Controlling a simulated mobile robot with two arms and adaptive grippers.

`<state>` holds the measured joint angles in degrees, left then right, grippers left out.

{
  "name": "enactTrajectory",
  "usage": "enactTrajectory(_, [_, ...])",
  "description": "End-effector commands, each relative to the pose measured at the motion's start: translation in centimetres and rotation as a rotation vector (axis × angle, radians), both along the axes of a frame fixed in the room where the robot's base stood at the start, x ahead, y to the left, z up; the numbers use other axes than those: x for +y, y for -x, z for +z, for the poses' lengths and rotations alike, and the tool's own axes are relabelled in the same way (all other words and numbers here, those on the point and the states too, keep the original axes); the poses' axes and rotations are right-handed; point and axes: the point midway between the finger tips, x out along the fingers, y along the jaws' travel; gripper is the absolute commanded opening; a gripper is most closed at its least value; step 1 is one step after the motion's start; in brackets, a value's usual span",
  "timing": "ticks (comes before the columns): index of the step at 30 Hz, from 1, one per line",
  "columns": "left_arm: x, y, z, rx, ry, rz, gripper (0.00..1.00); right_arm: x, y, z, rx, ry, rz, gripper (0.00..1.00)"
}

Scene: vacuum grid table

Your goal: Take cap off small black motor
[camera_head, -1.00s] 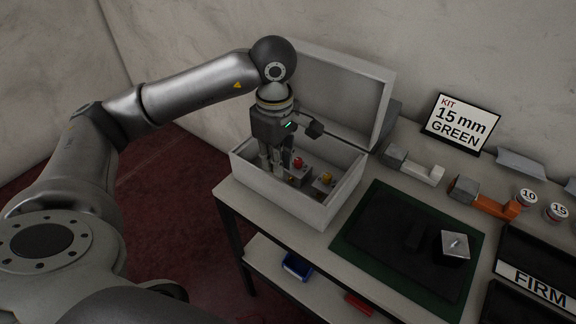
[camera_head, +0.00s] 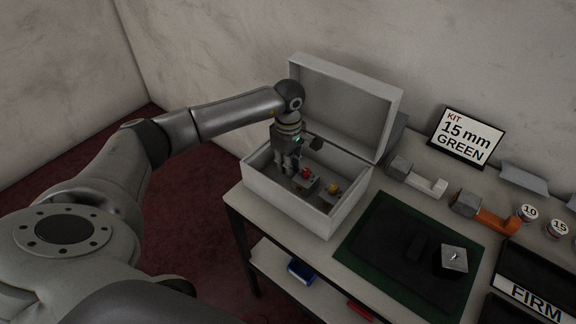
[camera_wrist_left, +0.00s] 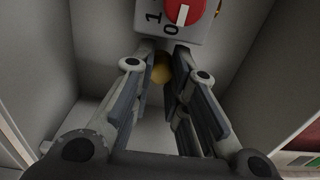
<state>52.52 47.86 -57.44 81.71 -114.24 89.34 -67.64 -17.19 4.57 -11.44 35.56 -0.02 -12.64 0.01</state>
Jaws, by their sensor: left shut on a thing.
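A small black motor (camera_head: 449,267) stands on the dark mat at the right. Its silver square cap (camera_head: 455,256) with a small pin sits on top. My left gripper (camera_head: 290,170) is far from it, down inside the open white box. In the left wrist view, my left gripper (camera_wrist_left: 163,50) is shut on a small brass-coloured round part (camera_wrist_left: 161,68) between its fingers. A grey switch block (camera_wrist_left: 172,20) with a red knob lies just beyond the fingertips. What the brass part belongs to is hidden. My right gripper is out of view.
The white box (camera_head: 285,210) has its lid up at the back. A yellow-knobbed part (camera_head: 333,189) lies inside. The green-edged mat (camera_head: 345,245) is right of the box. Grey-white (camera_head: 415,178) and grey-orange (camera_head: 485,213) parts stand behind it, near a kit sign (camera_head: 464,137).

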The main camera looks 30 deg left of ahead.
Motion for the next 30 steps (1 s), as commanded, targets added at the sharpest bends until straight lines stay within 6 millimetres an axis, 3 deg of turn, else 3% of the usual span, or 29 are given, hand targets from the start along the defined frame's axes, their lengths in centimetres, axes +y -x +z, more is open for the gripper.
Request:
enactTrajectory(3, [0.0, 0.1, -1.3, 0.001, -0.001, 0.000, 0.00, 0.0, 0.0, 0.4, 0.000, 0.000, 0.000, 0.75])
enactTrajectory(14, [0.0, 0.0, -1.9, -0.001, -0.001, 0.000, 0.00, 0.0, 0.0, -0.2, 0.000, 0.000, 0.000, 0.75])
enactTrajectory(15, [0.0, 0.0, -1.8, -0.001, -0.001, 0.000, 0.17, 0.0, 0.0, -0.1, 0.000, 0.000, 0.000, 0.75])
enactTrajectory(20, [0.0, 0.0, -1.7, 0.000, -0.001, 0.000, 0.36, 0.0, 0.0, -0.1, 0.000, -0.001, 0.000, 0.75])
enactTrajectory(30, [0.0, 0.0, -1.5, -0.001, -0.001, 0.000, 0.36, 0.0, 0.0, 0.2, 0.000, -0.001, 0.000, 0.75])
